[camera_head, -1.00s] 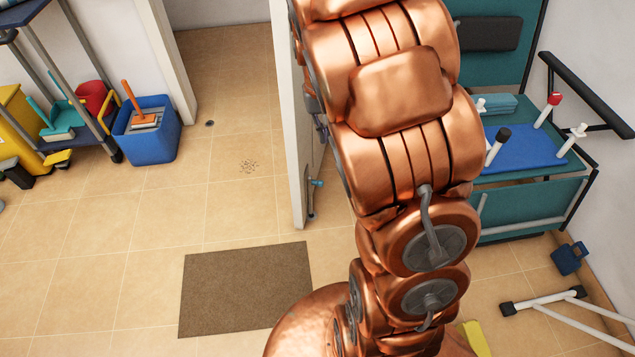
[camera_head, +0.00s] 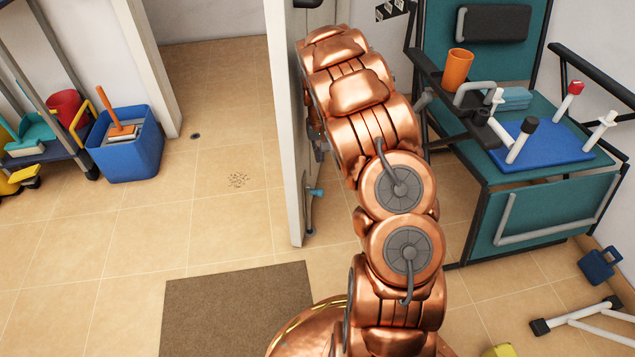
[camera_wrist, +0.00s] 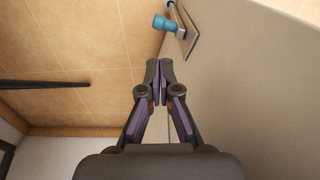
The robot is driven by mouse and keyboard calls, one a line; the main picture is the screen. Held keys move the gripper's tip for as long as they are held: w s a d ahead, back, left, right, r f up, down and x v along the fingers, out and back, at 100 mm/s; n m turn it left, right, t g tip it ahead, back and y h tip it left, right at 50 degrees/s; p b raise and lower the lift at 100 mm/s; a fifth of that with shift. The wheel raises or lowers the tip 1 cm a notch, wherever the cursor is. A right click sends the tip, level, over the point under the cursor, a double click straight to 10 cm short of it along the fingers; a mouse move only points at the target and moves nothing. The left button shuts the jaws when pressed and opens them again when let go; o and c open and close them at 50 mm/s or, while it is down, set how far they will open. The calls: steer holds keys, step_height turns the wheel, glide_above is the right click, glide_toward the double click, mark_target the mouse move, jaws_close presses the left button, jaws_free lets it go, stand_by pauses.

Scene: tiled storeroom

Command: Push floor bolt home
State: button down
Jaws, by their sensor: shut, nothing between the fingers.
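The floor bolt (camera_head: 309,213) is a grey metal fitting with a teal knob (camera_head: 316,192), low on the face of the open white door (camera_head: 285,130). In the wrist view the teal knob (camera_wrist: 163,22) stands out from the metal plate (camera_wrist: 188,34) on the door face. My gripper (camera_wrist: 160,66) is shut and empty, alongside the door face. It is short of the knob and apart from it in the picture. In the head view my copper arm hides most of the gripper. Whether the bolt's lower end meets the floor cannot be told.
A teal chair (camera_head: 520,215) with a blue seat board stands right of my arm. A brown mat (camera_head: 235,310) lies in front of the door. A blue bucket (camera_head: 130,155) and cleaning cart stand left. A small dark floor spot (camera_head: 195,136) lies in the doorway.

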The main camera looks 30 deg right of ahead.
mark_target(320, 190)
step_height(320, 190, down, 14)
steer(key=b, duration=0.5)
steer(key=shift+s, duration=0.1)
steer(key=shift+f+p, duration=0.4)
steer(key=shift+f, duration=1.1)
step_height(320, 190, up, 14)
steer(key=p, duration=0.6)
steer(key=shift+r, duration=0.25)
